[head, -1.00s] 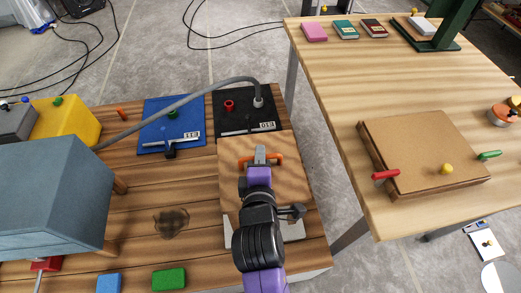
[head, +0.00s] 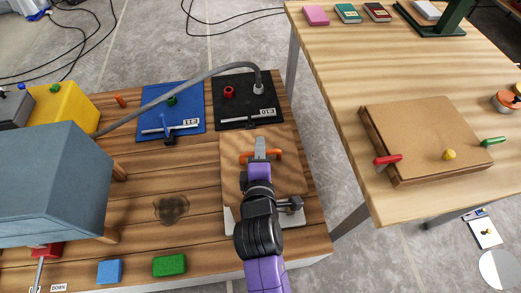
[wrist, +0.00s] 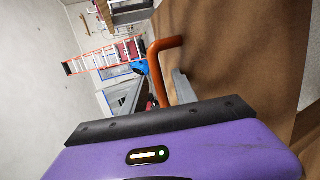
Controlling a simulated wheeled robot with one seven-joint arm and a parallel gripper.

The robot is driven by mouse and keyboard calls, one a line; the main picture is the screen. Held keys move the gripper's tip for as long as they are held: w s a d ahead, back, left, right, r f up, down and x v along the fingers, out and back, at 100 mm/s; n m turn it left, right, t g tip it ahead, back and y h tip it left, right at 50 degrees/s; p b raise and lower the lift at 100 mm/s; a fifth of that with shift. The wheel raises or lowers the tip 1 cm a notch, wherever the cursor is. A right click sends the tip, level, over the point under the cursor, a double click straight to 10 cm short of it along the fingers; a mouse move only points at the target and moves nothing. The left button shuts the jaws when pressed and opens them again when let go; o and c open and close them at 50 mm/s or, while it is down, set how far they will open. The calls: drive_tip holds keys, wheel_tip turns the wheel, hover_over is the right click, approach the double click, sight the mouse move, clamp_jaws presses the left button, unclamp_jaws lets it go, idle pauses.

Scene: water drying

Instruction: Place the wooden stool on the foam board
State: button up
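A square wood-grained piece with an orange handle, which I take as the wooden stool (head: 236,182), is on the plank table; its underside and legs are hidden. The wrist view shows its brown face (wrist: 235,55) and handle close up. My gripper (head: 261,150) is at the middle of the handle. In the wrist view its grey fingers (wrist: 157,88) stand apart on either side of the handle bar, with gaps visible. A white slab, perhaps the foam board (head: 290,219), shows past the stool's near edge, partly covered by my arm. I cannot tell whether the stool rests on it.
A blue-grey box (head: 50,180) with wooden pegs stands at the left. Blue (head: 185,95) and black (head: 240,90) panels lie behind the stool, a grey hose arching over them. The right table holds a tan board (head: 415,130) with coloured handles. Green and blue blocks lie in front.

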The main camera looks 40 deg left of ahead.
drive_tip(key=shift+r, duration=0.2)
drive_tip(key=p+v, duration=0.1)
drive_tip(key=v, duration=1.1)
drive_tip(key=shift+f, duration=0.15)
drive_tip(key=shift+d, duration=0.1)
